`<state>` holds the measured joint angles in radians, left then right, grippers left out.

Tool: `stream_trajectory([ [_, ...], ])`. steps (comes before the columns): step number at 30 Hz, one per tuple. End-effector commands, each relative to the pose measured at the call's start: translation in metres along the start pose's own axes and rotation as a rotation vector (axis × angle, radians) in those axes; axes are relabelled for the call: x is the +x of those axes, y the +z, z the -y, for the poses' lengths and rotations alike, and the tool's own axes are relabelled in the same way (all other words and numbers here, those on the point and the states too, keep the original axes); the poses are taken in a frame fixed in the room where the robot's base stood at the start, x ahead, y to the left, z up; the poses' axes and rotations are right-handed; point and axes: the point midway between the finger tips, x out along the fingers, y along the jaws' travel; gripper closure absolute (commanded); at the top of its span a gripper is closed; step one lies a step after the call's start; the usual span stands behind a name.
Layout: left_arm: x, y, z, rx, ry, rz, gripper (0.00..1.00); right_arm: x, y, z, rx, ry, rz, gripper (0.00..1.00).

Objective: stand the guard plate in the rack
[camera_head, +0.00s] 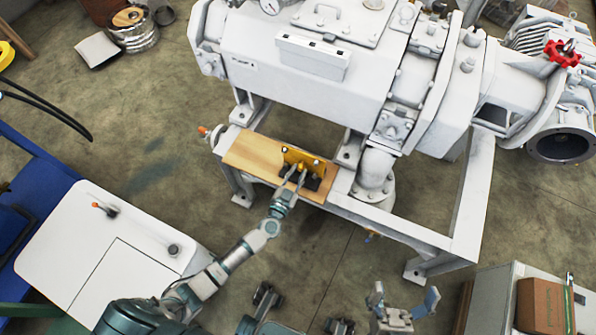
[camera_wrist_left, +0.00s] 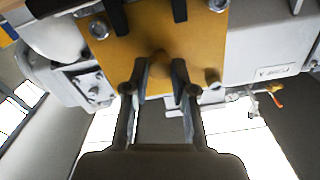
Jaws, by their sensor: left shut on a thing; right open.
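The yellow guard plate (camera_head: 305,159) stands roughly upright at the wooden board under the white machine. The black rack (camera_head: 313,183) is on the board, partly hidden by the plate and my gripper. My left gripper (camera_head: 296,174) is at the plate's near face. In the left wrist view the guard plate (camera_wrist_left: 205,45) fills the upper middle, and my left gripper's fingers (camera_wrist_left: 160,78) are shut on its round knob. Two dark prongs overlap the plate's far edge there. I cannot tell whether the plate is seated in the rack. My right gripper (camera_head: 403,305) is open and empty, low in the head view.
The wooden board (camera_head: 250,153) is clear to the left of the rack. The white vacuum machine (camera_head: 300,50) rises close behind it, and its pipe elbow (camera_head: 374,175) stands to the right. A white cabinet top (camera_head: 80,235) is at the left. A cardboard box (camera_head: 545,305) is at lower right.

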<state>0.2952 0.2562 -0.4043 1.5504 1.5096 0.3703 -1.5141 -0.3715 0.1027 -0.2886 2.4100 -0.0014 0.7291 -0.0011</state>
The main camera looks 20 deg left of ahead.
Motion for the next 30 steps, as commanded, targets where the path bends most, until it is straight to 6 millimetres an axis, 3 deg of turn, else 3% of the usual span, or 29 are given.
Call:
stream_trajectory([
  [14,0.001,0.010,-0.003,0.000,-0.001,-0.003,1.00,-0.008,0.008,-0.002,0.001,0.004,0.014,0.00],
  [15,0.001,0.009,-0.002,0.000,-0.002,-0.003,0.64,-0.007,0.007,-0.001,0.001,0.004,0.012,0.00],
  [18,0.001,0.009,-0.002,-0.001,-0.001,-0.003,0.45,-0.007,0.007,-0.001,0.001,0.004,0.012,0.00],
  [26,-0.001,0.011,-0.003,-0.001,0.001,0.002,0.45,-0.007,0.007,-0.001,0.001,0.004,0.013,0.00],
  [30,-0.011,0.012,-0.004,-0.002,0.002,0.003,0.45,-0.007,0.007,-0.001,0.001,0.004,0.013,0.00],
])
